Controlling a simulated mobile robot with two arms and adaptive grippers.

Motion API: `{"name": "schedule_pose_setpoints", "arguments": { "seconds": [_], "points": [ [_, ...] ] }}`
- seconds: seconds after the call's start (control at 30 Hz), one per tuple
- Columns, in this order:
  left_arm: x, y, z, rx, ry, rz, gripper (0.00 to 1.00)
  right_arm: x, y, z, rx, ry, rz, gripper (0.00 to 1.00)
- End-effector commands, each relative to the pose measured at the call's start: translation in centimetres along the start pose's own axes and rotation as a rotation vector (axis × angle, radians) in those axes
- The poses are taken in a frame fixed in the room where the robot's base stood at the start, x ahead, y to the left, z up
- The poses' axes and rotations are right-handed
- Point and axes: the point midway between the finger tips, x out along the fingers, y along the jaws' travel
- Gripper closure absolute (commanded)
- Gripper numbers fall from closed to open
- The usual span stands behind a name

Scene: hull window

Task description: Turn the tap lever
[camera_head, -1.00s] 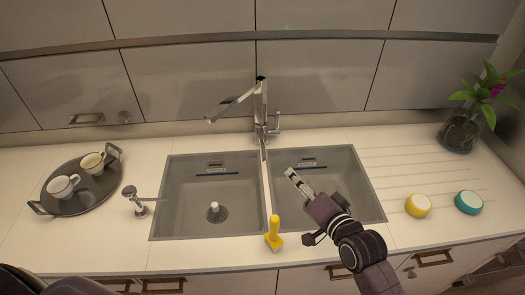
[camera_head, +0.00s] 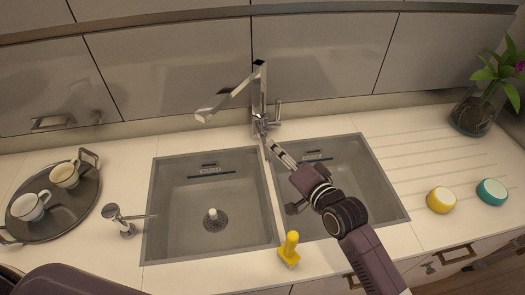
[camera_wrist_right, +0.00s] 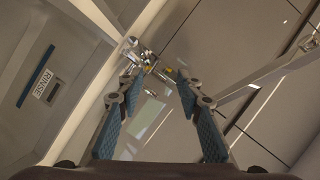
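The chrome tap (camera_head: 259,92) stands behind the divider between the two sinks, its spout angled to the left. Its small lever (camera_head: 277,110) points up on the right side of the tap body. My right gripper (camera_head: 273,147) reaches over the right sink, its fingertips just in front of the tap base, below the lever. In the right wrist view, its two fingers (camera_wrist_right: 157,78) are apart, with chrome tap parts (camera_wrist_right: 138,52) beyond the tips. I cannot tell whether a finger touches the tap. My left gripper is not in view.
The left sink (camera_head: 180,235) is empty apart from its drain plug. A soap dispenser (camera_head: 121,221) and dark tray (camera_head: 80,214) with two cups are left. Yellow (camera_head: 441,200) and teal (camera_head: 491,192) bowls are right.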

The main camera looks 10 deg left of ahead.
Motion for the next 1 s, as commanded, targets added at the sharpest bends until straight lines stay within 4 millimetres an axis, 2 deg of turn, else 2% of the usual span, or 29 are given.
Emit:
{"name": "schedule_pose_setpoints", "arguments": {
  "seconds": [0.03,0.2,0.4,0.67,1.0],
  "points": [
    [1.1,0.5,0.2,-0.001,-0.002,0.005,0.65,0.2,1.0,0.6,0.0,0.0,0.0,0.67],
    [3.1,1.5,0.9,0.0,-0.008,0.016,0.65,0.7,2.6,1.6,0.0,0.0,0.0,0.67],
    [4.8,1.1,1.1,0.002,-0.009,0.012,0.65,1.0,4.0,2.5,0.0,0.0,0.0,0.67],
    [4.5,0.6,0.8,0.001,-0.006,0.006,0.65,2.3,3.9,2.4,0.0,0.0,-0.001,0.67],
    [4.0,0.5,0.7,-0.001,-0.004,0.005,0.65,6.8,3.9,2.4,0.0,0.0,0.0,0.67]
  ]
}}
